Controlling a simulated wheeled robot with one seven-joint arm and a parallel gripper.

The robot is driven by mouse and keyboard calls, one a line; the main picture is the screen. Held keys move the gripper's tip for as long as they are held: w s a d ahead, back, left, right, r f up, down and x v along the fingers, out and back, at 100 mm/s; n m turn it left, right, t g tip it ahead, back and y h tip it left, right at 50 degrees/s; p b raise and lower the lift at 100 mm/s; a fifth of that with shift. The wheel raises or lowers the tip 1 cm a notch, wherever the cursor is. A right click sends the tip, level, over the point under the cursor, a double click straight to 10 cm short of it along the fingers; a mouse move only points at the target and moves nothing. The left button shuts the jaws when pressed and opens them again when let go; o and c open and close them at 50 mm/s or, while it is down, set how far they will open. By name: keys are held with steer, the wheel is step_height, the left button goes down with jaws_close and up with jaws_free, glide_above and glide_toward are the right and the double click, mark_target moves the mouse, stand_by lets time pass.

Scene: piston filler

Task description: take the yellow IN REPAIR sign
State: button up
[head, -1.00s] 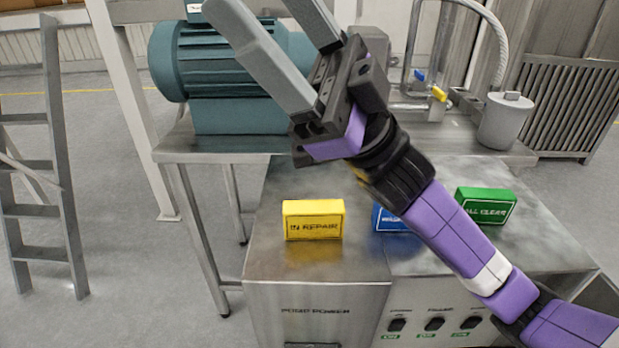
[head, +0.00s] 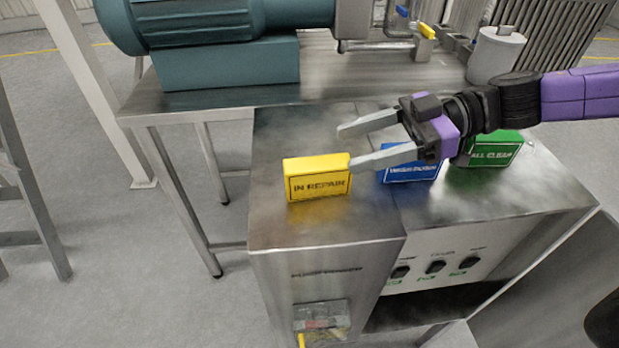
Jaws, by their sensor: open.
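The yellow IN REPAIR sign (head: 318,178) stands upright on the left part of the steel cabinet top. Its lettered face points toward me. My gripper (head: 345,147) reaches in from the right with its fingers pointing left. The fingers are open with nothing between them. The nearer fingertip shows at the sign's right end; I cannot tell whether it touches. The farther fingertip is above and behind the sign's right end in the picture.
A blue sign (head: 411,173) and a green ALL CLEAR sign (head: 489,149) stand to the right, partly covered by my gripper and arm. A teal motor (head: 230,62) sits on the bench behind. Switches (head: 436,267) line the cabinet front. The cabinet top in front of the yellow sign is clear.

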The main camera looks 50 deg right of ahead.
mark_target(324, 162)
steer(key=shift+s+d+f, duration=0.2)
steer(key=shift+d+f, duration=0.1)
steer(key=shift+f, duration=0.3)
steer(key=shift+w+f, duration=0.1)
steer(key=shift+x, duration=1.25)
steer(key=p+x, duration=0.2)
steer(key=x, duration=0.3)
steer(key=shift+w+d+f, duration=0.1)
steer(key=shift+d+f, duration=0.05)
steer(key=shift+d, duration=0.05)
steer(key=shift+c, duration=0.2)
jaws_close()
